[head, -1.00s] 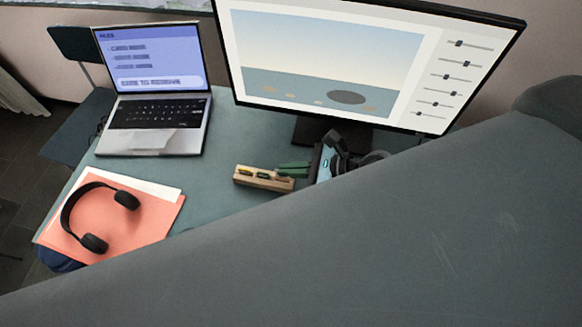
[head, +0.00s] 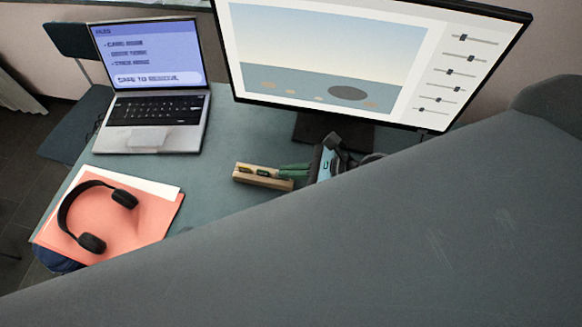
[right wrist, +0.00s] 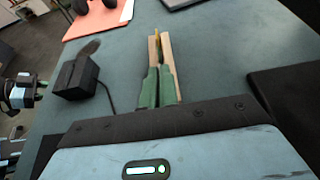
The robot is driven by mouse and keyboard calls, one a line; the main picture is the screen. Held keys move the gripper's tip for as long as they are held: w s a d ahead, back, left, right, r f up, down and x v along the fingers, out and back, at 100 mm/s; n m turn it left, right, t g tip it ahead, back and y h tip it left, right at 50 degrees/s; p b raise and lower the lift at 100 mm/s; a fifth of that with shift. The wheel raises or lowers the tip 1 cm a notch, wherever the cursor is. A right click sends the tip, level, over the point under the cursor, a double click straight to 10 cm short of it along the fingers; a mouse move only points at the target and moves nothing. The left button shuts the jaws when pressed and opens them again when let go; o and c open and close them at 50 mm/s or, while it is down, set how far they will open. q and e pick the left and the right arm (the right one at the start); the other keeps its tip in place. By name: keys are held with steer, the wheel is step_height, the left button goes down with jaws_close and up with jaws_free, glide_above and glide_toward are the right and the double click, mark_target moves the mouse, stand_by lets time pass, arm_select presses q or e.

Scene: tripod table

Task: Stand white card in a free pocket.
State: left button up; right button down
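A small light wooden holder (head: 262,177) with slots along its top stands on the desk, with small dark and yellowish items in it. It also shows in the right wrist view (right wrist: 153,50). My right gripper (head: 283,169) is at the holder's right end, its green fingers pointing along it. In the right wrist view the two fingers (right wrist: 158,70) lie close together with a narrow dark gap. I cannot tell whether a thin card is between them. I cannot make out a white card in either view. My left gripper does not show in the head view.
A laptop (head: 153,108) stands at the back left and a large monitor (head: 310,65) behind the holder. Black headphones (head: 92,242) lie on an orange folder (head: 140,222). The right wrist view shows a black box (right wrist: 80,80) with a cable. Bare desk (head: 215,150) lies left of the holder.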

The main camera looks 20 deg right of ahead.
steer(key=shift+f, duration=0.45)
steer(key=c, duration=1.6)
jaws_free()
steer(key=shift+d, duration=0.1)
steer(key=v, duration=0.7)
steer(key=shift+s+b, duration=0.1)
steer(key=shift+b, duration=0.25)
steer(key=shift+s+d+r, duration=0.15)
steer(key=shift+d, duration=0.05)
